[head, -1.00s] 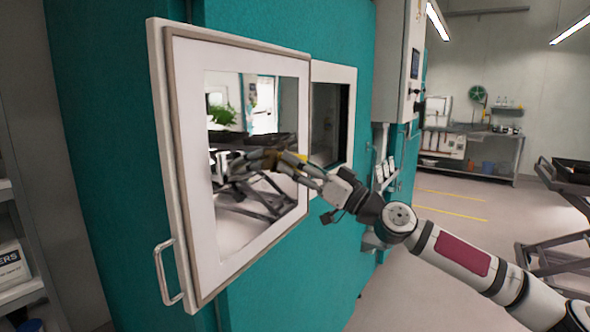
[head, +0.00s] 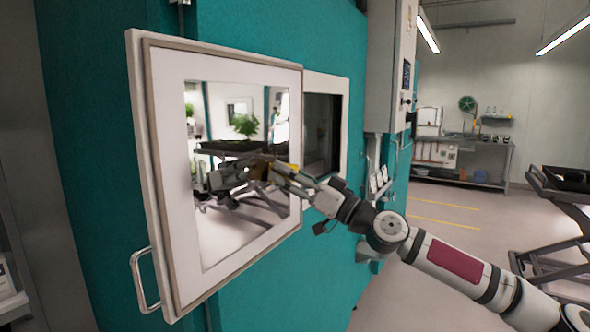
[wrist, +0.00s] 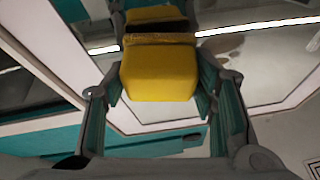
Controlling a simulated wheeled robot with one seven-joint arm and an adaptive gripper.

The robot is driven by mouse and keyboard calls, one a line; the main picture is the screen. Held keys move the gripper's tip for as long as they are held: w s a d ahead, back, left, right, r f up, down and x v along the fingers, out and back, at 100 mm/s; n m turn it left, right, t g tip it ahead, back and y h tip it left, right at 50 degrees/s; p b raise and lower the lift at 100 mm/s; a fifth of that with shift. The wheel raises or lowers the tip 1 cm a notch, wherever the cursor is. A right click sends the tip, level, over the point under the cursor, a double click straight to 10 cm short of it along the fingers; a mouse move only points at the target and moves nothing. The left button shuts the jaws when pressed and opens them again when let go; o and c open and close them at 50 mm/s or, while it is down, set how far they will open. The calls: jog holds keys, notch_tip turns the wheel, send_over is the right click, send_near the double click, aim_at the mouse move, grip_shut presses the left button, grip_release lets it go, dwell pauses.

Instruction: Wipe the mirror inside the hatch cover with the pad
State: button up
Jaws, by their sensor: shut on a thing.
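The hatch cover (head: 160,160) stands open from the teal chamber, its framed mirror (head: 222,225) facing me. My gripper (head: 281,172) is at the right part of the mirror, at about mid height. It is shut on the yellow pad (head: 290,168). In the wrist view the pad (wrist: 160,75) sits between both fingers of my gripper (wrist: 162,88), its brown far edge towards the mirror (wrist: 255,65). The pad's reflection shows just beyond that edge; I cannot tell whether they touch. A brownish smudge (wrist: 222,44) shows on the glass right of the pad.
A handle (head: 143,280) sticks out at the cover's lower left. The dark hatch opening (head: 322,130) is behind the cover, right of it. A control box (head: 390,65) hangs further right. A dark trolley (head: 560,215) stands at the far right; the floor between is clear.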

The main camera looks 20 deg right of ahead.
aim_at(261, 164)
jog(key=shift+s+a+p, duration=1.15)
jog(key=shift+s+a, duration=0.2)
jog(key=shift+a, duration=0.25)
jog(key=shift+s+a+p, duration=1.15)
jog(key=shift+s+a, duration=0.2)
jog(key=shift+a, duration=0.25)
jog(key=shift+w+a+r, duration=0.1)
jog(key=shift+w+r, duration=0.05)
jog(key=shift+r, duration=0.5)
jog(key=shift+w+d+f+b, duration=0.1)
jog(key=shift+w+d+b, duration=0.85)
jog(key=shift+w+d, duration=0.35)
jog(key=shift+c, duration=0.4)
jog(key=shift+w, duration=0.15)
jog(key=shift+c, duration=1)
jog(key=shift+w+d+b, duration=1.2)
jog(key=shift+d+b, duration=0.15)
jog(key=shift+d, duration=0.05)
jog(key=shift+w+d+b, duration=1.15)
jog(key=shift+d+b, duration=0.15)
jog(key=shift+d, duration=0.05)
jog(key=shift+s, duration=0.1)
